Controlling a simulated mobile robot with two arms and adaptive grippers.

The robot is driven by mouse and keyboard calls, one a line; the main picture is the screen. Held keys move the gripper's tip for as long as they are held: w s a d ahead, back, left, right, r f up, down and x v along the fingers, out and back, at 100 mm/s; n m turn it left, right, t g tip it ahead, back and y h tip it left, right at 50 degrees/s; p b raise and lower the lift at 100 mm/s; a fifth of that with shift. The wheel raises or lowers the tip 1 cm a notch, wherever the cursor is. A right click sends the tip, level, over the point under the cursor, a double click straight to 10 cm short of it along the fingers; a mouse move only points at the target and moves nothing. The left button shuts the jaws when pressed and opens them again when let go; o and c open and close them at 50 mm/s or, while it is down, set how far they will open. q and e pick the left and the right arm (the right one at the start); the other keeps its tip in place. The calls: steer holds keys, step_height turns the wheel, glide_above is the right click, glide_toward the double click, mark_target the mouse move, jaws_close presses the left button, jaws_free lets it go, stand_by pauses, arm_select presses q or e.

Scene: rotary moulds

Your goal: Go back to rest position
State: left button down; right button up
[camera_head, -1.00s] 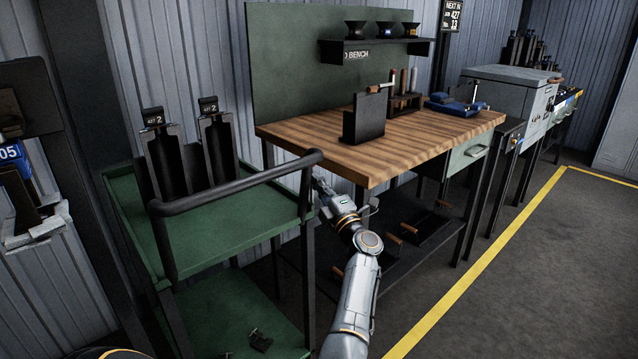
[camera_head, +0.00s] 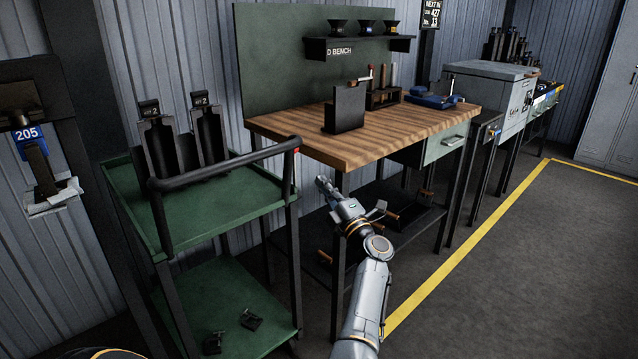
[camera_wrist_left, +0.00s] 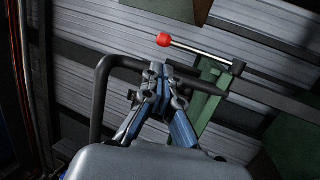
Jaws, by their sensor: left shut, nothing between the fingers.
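My left gripper (camera_head: 323,184) is in front of the wooden bench, just right of the green cart's (camera_head: 240,206) handle end. Its fingers are together and empty. In the left wrist view the closed fingers (camera_wrist_left: 160,70) point towards a black rail, with nothing between them. A red ball knob (camera_wrist_left: 163,40) on a metal rod shows beyond the fingertips there. My right gripper is not in view.
The cart's black handle (camera_head: 225,165) and the bench (camera_head: 370,140) are close to my left gripper. Two dark moulds (camera_head: 160,145) stand on the cart's top. Small black pieces (camera_head: 251,319) lie on its lower shelf. Open floor (camera_head: 520,260) is at the right.

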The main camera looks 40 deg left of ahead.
arm_select(q)
steer(key=shift+s+d+f, duration=0.1)
steer(key=shift+s+d, duration=0.05)
steer(key=shift+d, duration=0.45)
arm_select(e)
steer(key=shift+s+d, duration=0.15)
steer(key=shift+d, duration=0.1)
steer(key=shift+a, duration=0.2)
